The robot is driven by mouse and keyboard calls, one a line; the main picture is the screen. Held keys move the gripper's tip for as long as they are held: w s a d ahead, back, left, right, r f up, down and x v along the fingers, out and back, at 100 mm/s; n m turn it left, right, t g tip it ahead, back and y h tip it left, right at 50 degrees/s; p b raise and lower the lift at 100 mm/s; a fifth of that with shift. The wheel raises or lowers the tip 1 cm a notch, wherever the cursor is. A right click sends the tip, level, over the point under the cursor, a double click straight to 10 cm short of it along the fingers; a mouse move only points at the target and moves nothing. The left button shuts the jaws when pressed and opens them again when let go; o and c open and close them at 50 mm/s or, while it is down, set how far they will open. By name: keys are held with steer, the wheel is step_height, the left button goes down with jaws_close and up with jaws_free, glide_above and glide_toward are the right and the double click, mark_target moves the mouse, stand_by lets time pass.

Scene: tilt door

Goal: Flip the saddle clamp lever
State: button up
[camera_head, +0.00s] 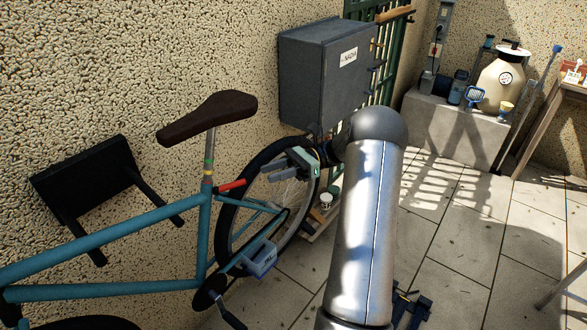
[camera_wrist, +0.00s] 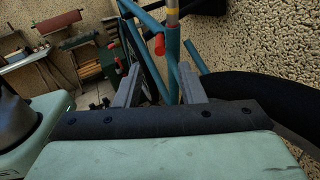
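The saddle clamp lever (camera_head: 230,185) is a small red handle on the teal bicycle's seat tube, below the dark brown saddle (camera_head: 207,117). It sticks out to the right from the clamp. In the wrist view the red lever (camera_wrist: 159,44) shows end-on beside the seat post (camera_wrist: 172,14), just above the gap between my fingertips. My gripper (camera_head: 269,162) is to the right of the lever and a little higher in the head view, its fingers pointing left. In the wrist view my gripper (camera_wrist: 160,75) is open, fingers spread, with nothing between them. The lever appears apart from the fingers.
The teal bicycle frame (camera_head: 95,237) stands along the rough wall. A black wall bracket (camera_head: 88,180) is behind it. A grey box (camera_head: 322,75) hangs on the wall above the rear wheel (camera_head: 225,225). Paved floor (camera_head: 465,225) is open to the right.

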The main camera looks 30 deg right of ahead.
steer(key=d, duration=0.6)
steer(key=shift+s+b, duration=0.3)
steer(key=shift+s, duration=0.05)
